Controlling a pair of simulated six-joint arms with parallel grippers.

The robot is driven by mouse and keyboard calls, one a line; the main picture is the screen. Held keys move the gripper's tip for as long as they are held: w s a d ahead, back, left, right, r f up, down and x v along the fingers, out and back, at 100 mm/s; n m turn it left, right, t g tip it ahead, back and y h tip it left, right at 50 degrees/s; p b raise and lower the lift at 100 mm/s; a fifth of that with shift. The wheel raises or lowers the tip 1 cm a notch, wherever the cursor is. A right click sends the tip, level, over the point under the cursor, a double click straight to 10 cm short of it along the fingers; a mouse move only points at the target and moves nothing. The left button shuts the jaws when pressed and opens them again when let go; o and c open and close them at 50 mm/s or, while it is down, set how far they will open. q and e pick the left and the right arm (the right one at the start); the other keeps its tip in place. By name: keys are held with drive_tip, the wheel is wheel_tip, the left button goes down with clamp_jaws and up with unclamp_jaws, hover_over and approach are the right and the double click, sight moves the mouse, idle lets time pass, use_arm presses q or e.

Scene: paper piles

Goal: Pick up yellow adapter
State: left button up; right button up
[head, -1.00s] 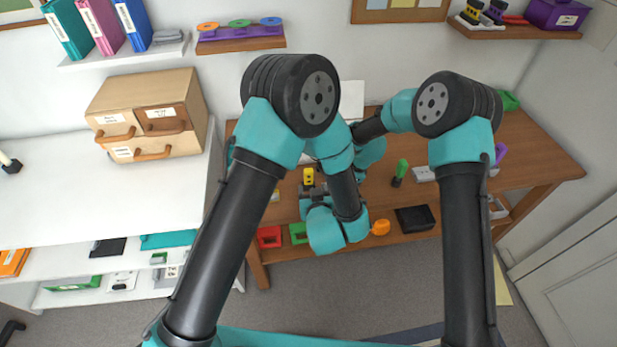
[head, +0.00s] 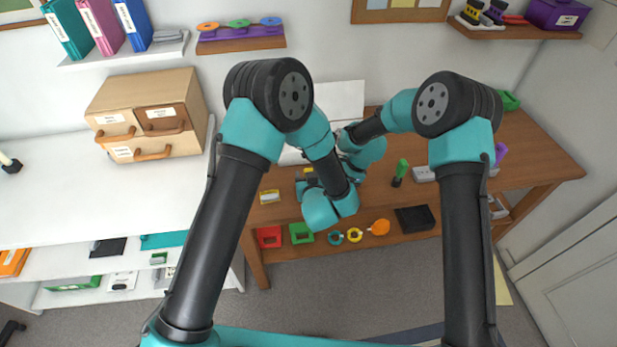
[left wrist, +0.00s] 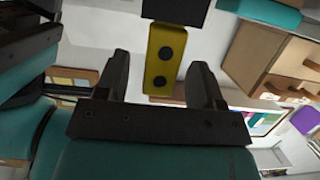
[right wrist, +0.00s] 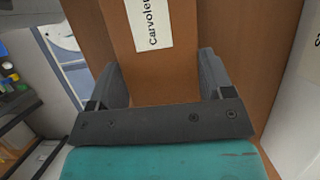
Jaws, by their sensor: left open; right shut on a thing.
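The yellow adapter (left wrist: 165,60), a yellow block with two dark round holes, is in the left wrist view between the fingers of my left gripper (left wrist: 160,64). That gripper is open, with a gap on each side of the block. A dark block (left wrist: 180,11) adjoins its upper end. In the head view only a bit of yellow, likely the adapter (head: 308,170), shows beside my left wrist. My right gripper (right wrist: 158,64) is shut on a brown piece (right wrist: 165,75) with a white label. In the head view my arms hide both sets of fingertips.
A small yellow-and-white box (head: 269,196) stands on the brown desk (head: 535,172). A red frame (head: 269,237), green frame (head: 301,233), orange disc (head: 379,227) and black tray (head: 414,218) lie along its lower front. A green-handled tool (head: 400,170) stands to the right.

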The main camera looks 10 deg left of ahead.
use_arm(q)
drive_tip(key=shift+x, duration=1.45)
drive_tip(key=shift+c, duration=0.3)
drive_tip(key=c, duration=0.9)
drive_tip(key=shift+r, duration=0.15)
drive_tip(key=shift+c, duration=0.2)
wheel_tip(320, 180, up, 10)
drive_tip(key=shift+r, duration=3)
drive_tip(key=s+a+r, duration=0.1)
drive_tip(key=a, duration=0.9)
drive_tip(key=shift+r, duration=0.4)
